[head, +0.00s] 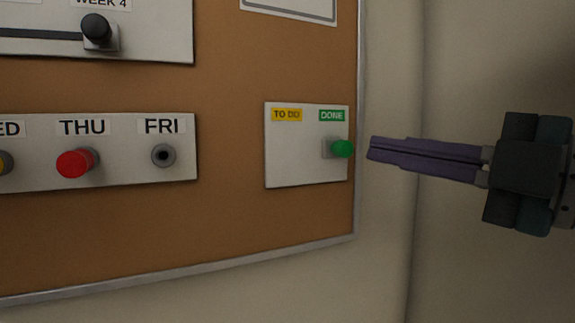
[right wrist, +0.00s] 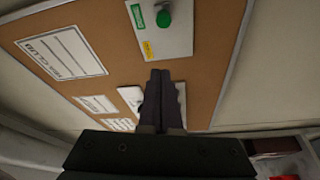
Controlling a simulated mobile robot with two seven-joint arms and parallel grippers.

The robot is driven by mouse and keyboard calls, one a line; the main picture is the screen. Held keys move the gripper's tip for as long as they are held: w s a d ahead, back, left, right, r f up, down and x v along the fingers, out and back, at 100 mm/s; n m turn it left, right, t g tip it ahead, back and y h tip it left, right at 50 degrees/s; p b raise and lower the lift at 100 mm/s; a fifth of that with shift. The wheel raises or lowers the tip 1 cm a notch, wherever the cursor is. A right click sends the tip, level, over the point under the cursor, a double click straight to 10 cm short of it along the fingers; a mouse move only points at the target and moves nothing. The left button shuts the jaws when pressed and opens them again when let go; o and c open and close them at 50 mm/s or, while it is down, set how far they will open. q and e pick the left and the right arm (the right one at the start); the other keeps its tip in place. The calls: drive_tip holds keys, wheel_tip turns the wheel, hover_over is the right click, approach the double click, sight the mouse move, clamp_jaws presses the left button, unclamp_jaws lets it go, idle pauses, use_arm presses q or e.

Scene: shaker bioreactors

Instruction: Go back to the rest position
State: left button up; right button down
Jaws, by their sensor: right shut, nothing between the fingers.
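My right gripper (head: 370,149) reaches in from the right in the head view, its two purple fingers shut together with nothing between them. Its tips are just right of a green knob (head: 342,149) in the picture; I cannot tell whether they touch it there. The knob sits under the DONE label on a white panel (head: 290,165). In the right wrist view the shut fingers (right wrist: 160,75) point up toward the board, and the green knob (right wrist: 163,18) shows beyond the tips, apart from them. My left gripper is not in view.
A cork board (head: 230,225) with a metal frame hangs on the pale wall. It carries a weekday panel (head: 120,175) with a red knob (head: 75,163) at THU and an empty socket (head: 163,155) at FRI. A black slider knob (head: 97,30) is at WEEK 4. Bare wall lies right of the board.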

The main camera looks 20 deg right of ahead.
drive_tip(key=shift+s+d, duration=0.1)
drive_tip(key=shift+s, duration=0.2)
idle(0.4)
drive_tip(key=s+d+f+m+g+h+p, duration=0.4)
drive_tip(key=d+f+m+g+h+p, duration=0.15)
drive_tip(key=f+m+h, duration=0.55)
drive_tip(key=s+a+f+m+g+y+p, duration=0.3)
drive_tip(key=s+a+f+m+g, duration=0.3)
drive_tip(key=s+a, duration=0.4)
drive_tip(key=s+f+g+y, duration=0.1)
drive_tip(key=s+g, duration=0.1)
drive_tip(key=s, duration=0.1)
drive_tip(key=shift+s+a+f+g, duration=0.15)
drive_tip(key=shift+a+g, duration=0.2)
drive_tip(key=shift+a, duration=0.05)
